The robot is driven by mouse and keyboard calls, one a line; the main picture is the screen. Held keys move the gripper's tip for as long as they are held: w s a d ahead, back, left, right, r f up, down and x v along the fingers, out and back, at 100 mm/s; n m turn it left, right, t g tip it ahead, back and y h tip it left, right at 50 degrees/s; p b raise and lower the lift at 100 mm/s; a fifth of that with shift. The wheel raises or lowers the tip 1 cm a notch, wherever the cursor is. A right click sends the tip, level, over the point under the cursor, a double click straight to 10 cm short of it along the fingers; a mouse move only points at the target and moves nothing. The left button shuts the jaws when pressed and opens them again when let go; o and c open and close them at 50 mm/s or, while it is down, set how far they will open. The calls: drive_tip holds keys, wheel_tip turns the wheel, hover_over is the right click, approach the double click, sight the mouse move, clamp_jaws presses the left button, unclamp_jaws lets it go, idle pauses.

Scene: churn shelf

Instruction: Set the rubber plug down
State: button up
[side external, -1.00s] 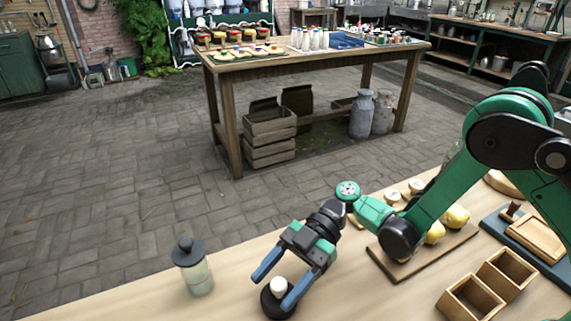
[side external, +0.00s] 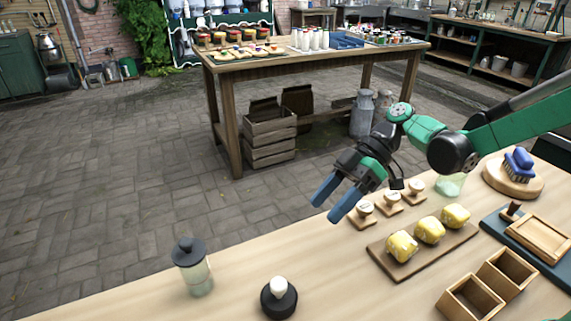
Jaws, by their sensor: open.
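The rubber plug (side external: 279,298) is a dark round piece with a white knob on top. It stands upright on the light wooden table (side external: 235,285) near the front edge of the picture. My gripper (side external: 337,205) is open and empty, with its two blue fingers apart. It is in the air, up and to the right of the plug, clear of it.
A glass jar with a dark lid (side external: 194,268) stands left of the plug. To the right are several yellow butter pieces on a brown board (side external: 411,262), wooden stamps (side external: 388,199), two open wooden boxes (side external: 474,297) and a brush (side external: 518,164). Table around the plug is clear.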

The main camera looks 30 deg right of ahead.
drive_tip(key=s+d+r+m+t+h, duration=0.2)
drive_tip(key=d+m+t+h, duration=0.2)
drive_tip(key=m, duration=0.3)
drive_tip(key=s+d+r+m+t+h, duration=0.2)
drive_tip(key=s+d+m+t+h, duration=0.1)
drive_tip(key=d+m+h, duration=0.3)
drive_tip(key=shift+s+d+m+t+h, duration=0.3)
drive_tip(key=shift+s+d+m+t, duration=0.1)
drive_tip(key=shift+m+t, duration=0.55)
